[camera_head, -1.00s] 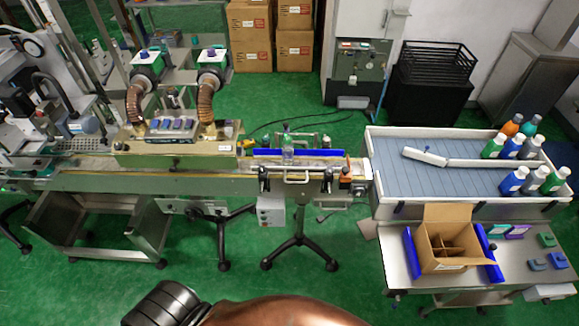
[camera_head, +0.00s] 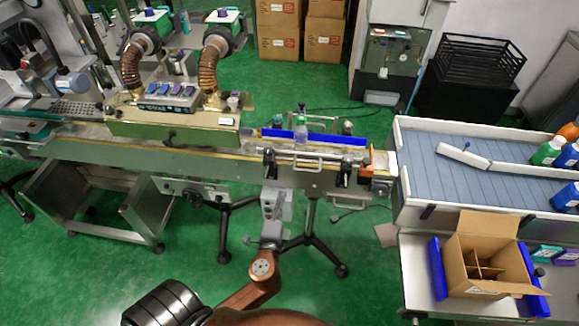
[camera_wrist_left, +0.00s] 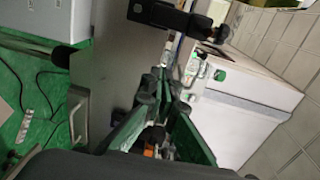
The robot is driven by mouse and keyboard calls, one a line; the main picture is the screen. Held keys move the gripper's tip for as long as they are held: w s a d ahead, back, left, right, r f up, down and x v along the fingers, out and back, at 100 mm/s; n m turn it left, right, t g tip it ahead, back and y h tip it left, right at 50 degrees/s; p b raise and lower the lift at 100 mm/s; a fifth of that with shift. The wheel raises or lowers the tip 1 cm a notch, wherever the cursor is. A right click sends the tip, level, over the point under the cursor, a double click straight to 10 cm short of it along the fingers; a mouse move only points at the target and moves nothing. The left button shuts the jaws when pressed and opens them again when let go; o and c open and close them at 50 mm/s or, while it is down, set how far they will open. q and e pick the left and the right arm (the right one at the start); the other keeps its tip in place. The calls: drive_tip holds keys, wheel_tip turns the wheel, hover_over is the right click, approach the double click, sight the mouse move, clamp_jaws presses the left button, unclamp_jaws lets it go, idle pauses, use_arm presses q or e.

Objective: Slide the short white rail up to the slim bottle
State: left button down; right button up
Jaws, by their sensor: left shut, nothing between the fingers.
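The slim bottle (camera_head: 301,131), clear and upright, stands on the conveyor in front of a blue guide rail. The short white rail (camera_head: 312,152) appears as a thin pale bar along the conveyor's near side, a little in front of the bottle, with a gap between them. A silver U-shaped handle (camera_head: 295,164) is below it. My right gripper is not in view.
Black clamps (camera_head: 270,162) and (camera_head: 344,172) flank the handle. A machine with brown hoses (camera_head: 131,72) stands left. At right are a grey-blue table (camera_head: 420,170) with a white guide arm and bottles, and an open carton (camera_head: 480,270). Green floor lies below.

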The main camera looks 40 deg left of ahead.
use_arm(q)
wheel_tip(320, 180, up, 4)
drive_tip(key=y, duration=0.1)
approach(287, 154)
drive_tip(key=x, duration=0.2)
drive_tip(key=b+x, duration=0.1)
drive_tip(key=x, duration=0.3)
drive_tip(key=shift+w+a+f, duration=0.2)
drive_tip(key=shift+w+f, duration=0.1)
drive_tip(key=shift+f, duration=0.15)
drive_tip(key=shift+w, duration=0.1)
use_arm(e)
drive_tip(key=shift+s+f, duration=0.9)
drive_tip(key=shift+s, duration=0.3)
use_arm(q)
drive_tip(key=shift+t, duration=0.3)
drive_tip(key=x, duration=0.4)
drive_tip(key=shift+a, duration=0.1)
drive_tip(key=shift+a+r, duration=0.1)
drive_tip(key=shift+r, duration=0.1)
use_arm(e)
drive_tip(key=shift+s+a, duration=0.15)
use_arm(q)
drive_tip(key=shift+r, duration=0.15)
